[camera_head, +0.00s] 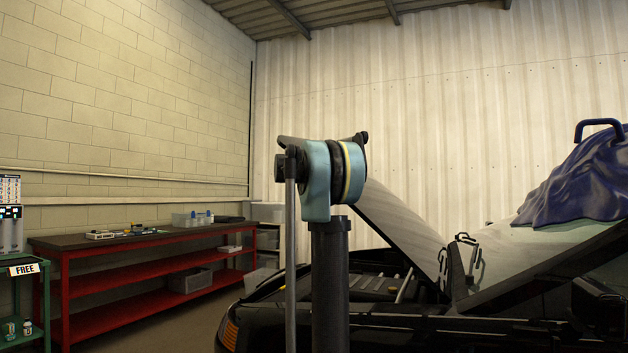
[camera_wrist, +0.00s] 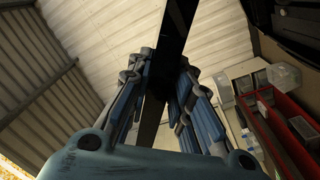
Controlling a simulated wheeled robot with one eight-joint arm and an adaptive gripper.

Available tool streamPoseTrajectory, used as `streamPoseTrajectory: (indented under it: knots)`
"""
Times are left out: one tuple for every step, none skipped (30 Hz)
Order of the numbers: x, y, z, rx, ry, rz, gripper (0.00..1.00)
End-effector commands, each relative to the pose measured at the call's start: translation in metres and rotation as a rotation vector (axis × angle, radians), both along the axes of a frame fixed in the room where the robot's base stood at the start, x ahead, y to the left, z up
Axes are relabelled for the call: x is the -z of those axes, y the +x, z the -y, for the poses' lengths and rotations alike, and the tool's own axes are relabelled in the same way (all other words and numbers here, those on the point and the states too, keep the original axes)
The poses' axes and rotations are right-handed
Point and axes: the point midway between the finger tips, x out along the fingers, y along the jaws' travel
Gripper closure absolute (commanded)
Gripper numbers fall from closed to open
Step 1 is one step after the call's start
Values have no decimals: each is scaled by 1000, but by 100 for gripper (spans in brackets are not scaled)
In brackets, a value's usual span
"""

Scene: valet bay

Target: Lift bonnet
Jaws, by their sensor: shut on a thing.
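The bonnet (camera_head: 398,222) of a dark car is raised in the head view, its free edge up to the left and its lower end near the windscreen. The engine bay (camera_head: 375,286) shows open beneath it. My gripper (camera_wrist: 163,78) is shut on the bonnet's edge, which shows in the wrist view as a dark strip (camera_wrist: 178,28) between the blue fingers. In the head view my arm covers the bonnet's upper left end, and my gripper is hidden there.
A red workbench (camera_head: 150,256) with tools and bins stands along the left wall. A green cart (camera_head: 45,300) with a "FREE" sign is at the far left. A blue cloth (camera_head: 580,182) lies over the car at the right. Floor shows between bench and car.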

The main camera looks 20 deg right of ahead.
Motion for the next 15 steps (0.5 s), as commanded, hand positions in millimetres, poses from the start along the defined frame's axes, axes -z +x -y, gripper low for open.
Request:
streamPoseTrajectory:
  knots:
    - [1,-1,2,4,2,1,100]
    - [1,-1,2,4,2,1,100]
    - [1,-1,2,4,2,1,100]
    - [1,-1,2,4,2,1,100]
    - [1,-1,2,4,2,1,100]
    - [1,-1,2,4,2,1,71]
    - [1,-1,2,4,2,1,64]
    - [1,-1,2,4,2,1,60]
    - [1,0,2,3,2,1,60]
    - [1,0,1,2,1,0,60]
    - [1,0,0,2,1,0,60]
    - [1,0,0,1,1,0,60]
    - [1,0,0,1,1,0,60]
    - [1,0,-1,1,1,0,60]
    - [1,0,-1,0,1,1,60]
